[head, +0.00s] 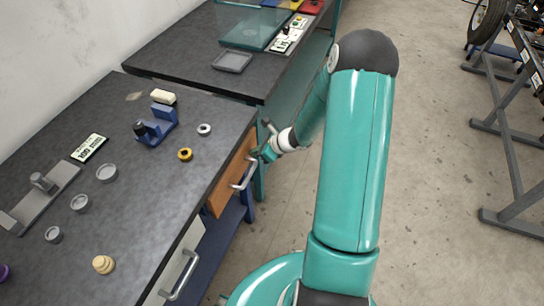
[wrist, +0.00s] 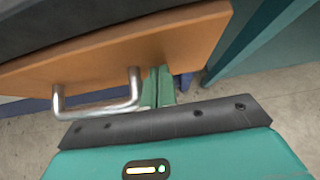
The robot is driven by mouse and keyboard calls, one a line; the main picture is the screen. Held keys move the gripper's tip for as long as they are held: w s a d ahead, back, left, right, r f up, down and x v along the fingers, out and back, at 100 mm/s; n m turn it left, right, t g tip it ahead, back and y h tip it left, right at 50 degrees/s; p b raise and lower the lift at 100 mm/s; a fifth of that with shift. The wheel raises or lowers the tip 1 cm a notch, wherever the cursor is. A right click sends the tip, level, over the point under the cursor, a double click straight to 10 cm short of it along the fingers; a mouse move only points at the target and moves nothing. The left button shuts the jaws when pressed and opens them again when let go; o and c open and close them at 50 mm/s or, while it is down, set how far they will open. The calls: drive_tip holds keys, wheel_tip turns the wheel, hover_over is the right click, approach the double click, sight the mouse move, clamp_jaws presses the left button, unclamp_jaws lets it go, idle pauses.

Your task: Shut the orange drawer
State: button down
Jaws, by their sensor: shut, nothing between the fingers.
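The orange drawer (head: 224,186) is under the dark worktop, its front facing right in the head view. Its orange front also fills the upper part of the wrist view (wrist: 100,62), with a silver bar handle (wrist: 97,109). I cannot tell how far the drawer stands out from the cabinet. My gripper (head: 262,154) is beside the drawer front, near its far end. In the wrist view my green fingers (wrist: 159,88) are together and empty, just right of the handle. They are at or very near the front's lower edge; contact is unclear.
A pale drawer with a silver handle (head: 180,276) is nearer in the same bench. The worktop (head: 130,200) holds a blue fixture (head: 157,128), rings and small round parts. A teal-sided bench (head: 296,110) adjoins beyond. The floor (head: 430,200) at right is open up to a metal rack (head: 510,160).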

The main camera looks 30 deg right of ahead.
drive_tip(key=shift+w+a+r, duration=0.1)
drive_tip(key=shift+w+a, duration=0.7)
drive_tip(key=shift+w, duration=0.15)
